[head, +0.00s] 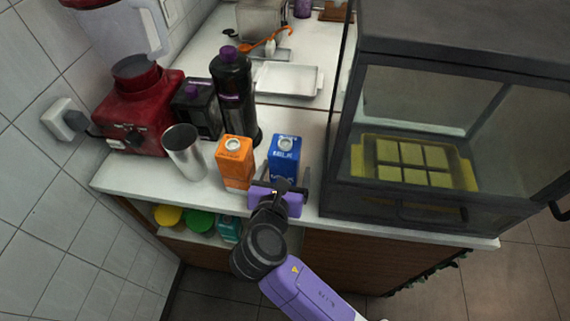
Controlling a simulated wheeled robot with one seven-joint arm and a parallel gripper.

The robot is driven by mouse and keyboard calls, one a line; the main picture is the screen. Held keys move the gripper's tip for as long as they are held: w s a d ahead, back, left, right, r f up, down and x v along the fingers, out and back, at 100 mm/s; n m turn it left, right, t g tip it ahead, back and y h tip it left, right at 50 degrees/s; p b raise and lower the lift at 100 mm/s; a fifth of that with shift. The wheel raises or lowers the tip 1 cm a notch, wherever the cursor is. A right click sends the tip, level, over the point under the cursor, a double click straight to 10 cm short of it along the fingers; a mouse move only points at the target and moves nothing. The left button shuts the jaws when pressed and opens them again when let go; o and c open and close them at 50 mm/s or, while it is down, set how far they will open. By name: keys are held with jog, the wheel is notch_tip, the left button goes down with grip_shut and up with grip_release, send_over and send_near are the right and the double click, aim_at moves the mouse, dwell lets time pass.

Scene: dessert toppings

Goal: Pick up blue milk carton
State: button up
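The blue milk carton (284,156) stands upright near the front edge of the white counter. It has a white cap on its top. My gripper (280,177) reaches in from the front at the carton's lower part, its purple body hiding the carton's base. The fingers look spread, one toward each side of the carton. Whether they touch it cannot be seen.
An orange carton (237,162) stands close on the left, with a metal cup (184,152) beyond it. A dark bottle (233,94) is behind. A glass display case (429,130) stands close on the right. A white tray (288,80) lies farther back.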

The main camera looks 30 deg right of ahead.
grip_shut()
dwell(0.4)
jog(key=shift+r, duration=0.1)
